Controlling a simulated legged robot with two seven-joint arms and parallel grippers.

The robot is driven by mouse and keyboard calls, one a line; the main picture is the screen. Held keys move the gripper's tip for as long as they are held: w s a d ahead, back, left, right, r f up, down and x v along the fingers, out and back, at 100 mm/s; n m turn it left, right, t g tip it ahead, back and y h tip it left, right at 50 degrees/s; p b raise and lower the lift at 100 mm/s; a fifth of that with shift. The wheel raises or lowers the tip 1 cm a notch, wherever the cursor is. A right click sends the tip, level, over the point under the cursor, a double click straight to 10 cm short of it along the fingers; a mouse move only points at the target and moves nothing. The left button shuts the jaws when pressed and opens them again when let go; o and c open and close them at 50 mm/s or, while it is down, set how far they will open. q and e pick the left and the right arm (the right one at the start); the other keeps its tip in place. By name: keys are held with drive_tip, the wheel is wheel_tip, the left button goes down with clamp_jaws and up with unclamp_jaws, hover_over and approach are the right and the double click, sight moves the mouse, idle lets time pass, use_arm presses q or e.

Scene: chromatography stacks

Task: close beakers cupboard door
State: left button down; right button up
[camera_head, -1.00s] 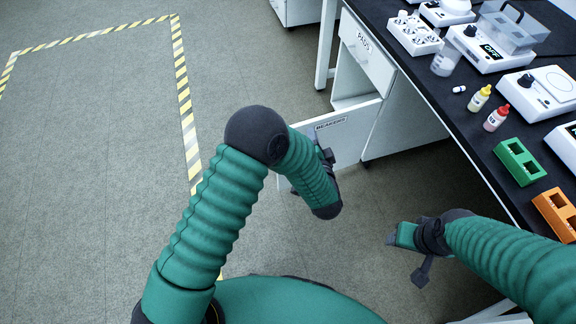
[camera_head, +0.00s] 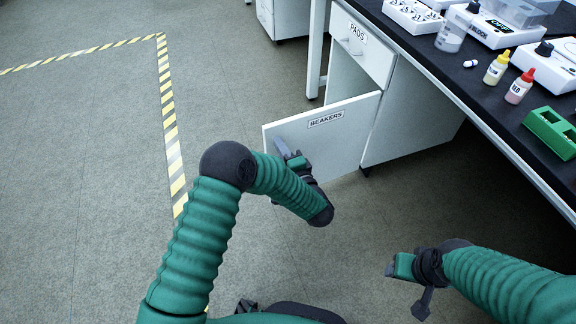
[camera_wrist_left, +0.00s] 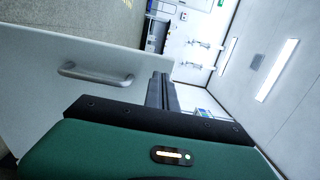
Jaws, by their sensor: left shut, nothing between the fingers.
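The beakers cupboard door (camera_head: 340,145) is a white panel labelled BEAKERS, standing ajar from the cupboard under the bench. Its outer face shows in the left wrist view (camera_wrist_left: 45,105), with a grey bar handle (camera_wrist_left: 95,75). My left gripper (camera_head: 284,147) is shut and empty, in front of the door's face near its free edge in the head view. In the left wrist view its dark fingers (camera_wrist_left: 162,90) lie together beside the door's edge; I cannot tell whether they touch it. My right gripper (camera_head: 405,285) is low above the floor, away from the door; its jaws are unclear.
A PADS drawer (camera_head: 362,45) is closed above the cupboard opening. The black bench top (camera_head: 470,85) carries bottles (camera_head: 496,67), a green rack (camera_head: 553,131) and instruments. Open floor (camera_head: 90,180) with yellow-striped tape (camera_head: 170,130) lies to the left.

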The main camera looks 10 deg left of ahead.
sight(272, 132)
use_arm(q)
drive_tip(key=shift+f+b+x, duration=0.25)
drive_tip(key=shift+b+x, duration=0.3)
drive_tip(key=shift+x, duration=0.65)
drive_tip(key=shift+w+a+r, duration=0.15)
drive_tip(key=shift+a+r, duration=0.05)
drive_tip(key=shift+r, duration=0.05)
